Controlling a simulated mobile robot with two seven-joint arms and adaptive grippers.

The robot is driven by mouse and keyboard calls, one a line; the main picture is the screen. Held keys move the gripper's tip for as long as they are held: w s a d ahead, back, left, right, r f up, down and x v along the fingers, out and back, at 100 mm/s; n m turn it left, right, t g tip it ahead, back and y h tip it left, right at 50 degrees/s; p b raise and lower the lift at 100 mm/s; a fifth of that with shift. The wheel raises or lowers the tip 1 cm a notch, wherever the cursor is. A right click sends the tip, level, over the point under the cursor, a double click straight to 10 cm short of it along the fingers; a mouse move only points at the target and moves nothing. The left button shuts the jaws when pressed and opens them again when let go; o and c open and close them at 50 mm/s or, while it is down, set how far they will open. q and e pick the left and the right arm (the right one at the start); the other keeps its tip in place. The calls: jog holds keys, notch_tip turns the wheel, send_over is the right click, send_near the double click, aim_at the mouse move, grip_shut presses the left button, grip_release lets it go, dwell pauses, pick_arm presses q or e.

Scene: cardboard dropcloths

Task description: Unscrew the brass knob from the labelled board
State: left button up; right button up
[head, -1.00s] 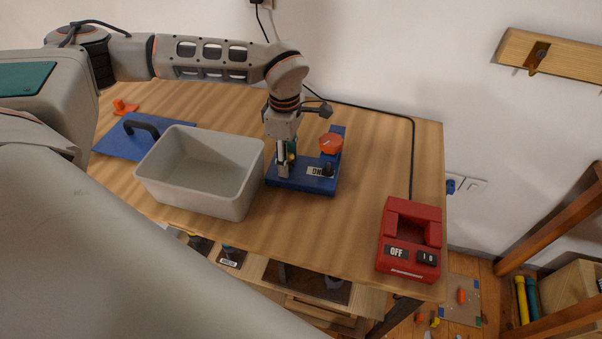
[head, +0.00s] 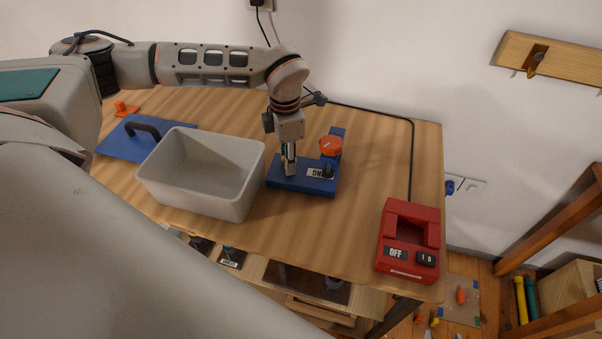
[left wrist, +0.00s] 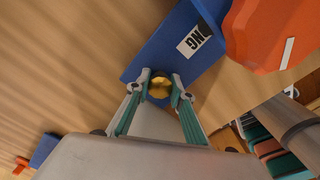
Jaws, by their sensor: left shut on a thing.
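The blue board (head: 301,187) lies on the wooden table and carries a white label with black letters. It also shows in the left wrist view (left wrist: 158,52). The brass knob (left wrist: 160,88) is at the board's edge, between the fingertips of my left gripper (left wrist: 159,84). The left gripper (head: 289,171) points down at the left part of the board and is shut on the knob. The fingers hide the knob in the head view. I cannot see the knob's thread. My right gripper is not in view.
A grey bin (head: 240,203) stands close left of the board. An orange-red knob (head: 331,146) and a black knob (head: 328,171) rise at the board's right side. A red OFF switch box (head: 391,255) is at the right front. Table between board and box is clear.

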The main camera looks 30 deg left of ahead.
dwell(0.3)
pick_arm(q)
jog(key=n, duration=0.6)
jog(key=shift+n, duration=0.6)
jog(key=shift+n, duration=1.2)
jog(key=n, duration=0.3)
jog(key=shift+p, duration=0.3)
jog(key=o, duration=0.9)
